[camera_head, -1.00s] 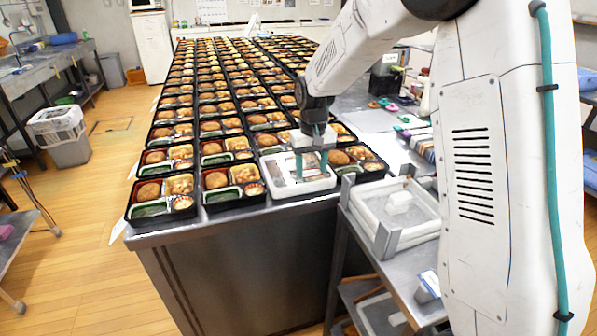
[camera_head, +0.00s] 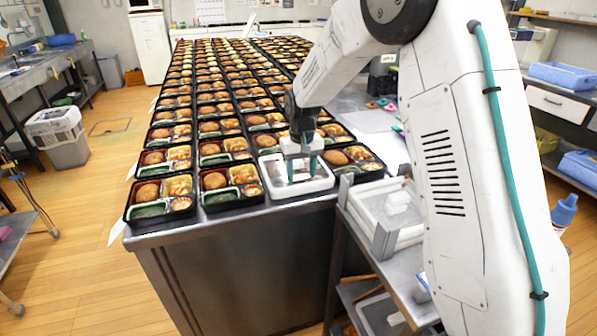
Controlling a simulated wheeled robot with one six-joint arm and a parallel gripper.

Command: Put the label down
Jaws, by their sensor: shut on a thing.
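My gripper (camera_head: 301,177) points down over a white tray (camera_head: 272,187) at the front edge of the long metal table. Its greenish fingers reach down inside the tray's rim. The gripper is shut on the label (camera_head: 302,168), which shows only as a small, partly hidden patch between the fingers. Whether the label touches the tray's floor is too small to tell.
Rows of black bento trays (camera_head: 152,210) fill the metal table (camera_head: 225,228) beside and behind the white tray. A smaller cart with a stacked white tray (camera_head: 385,212) stands to the right, close to my arm. The wooden floor at left is mostly open.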

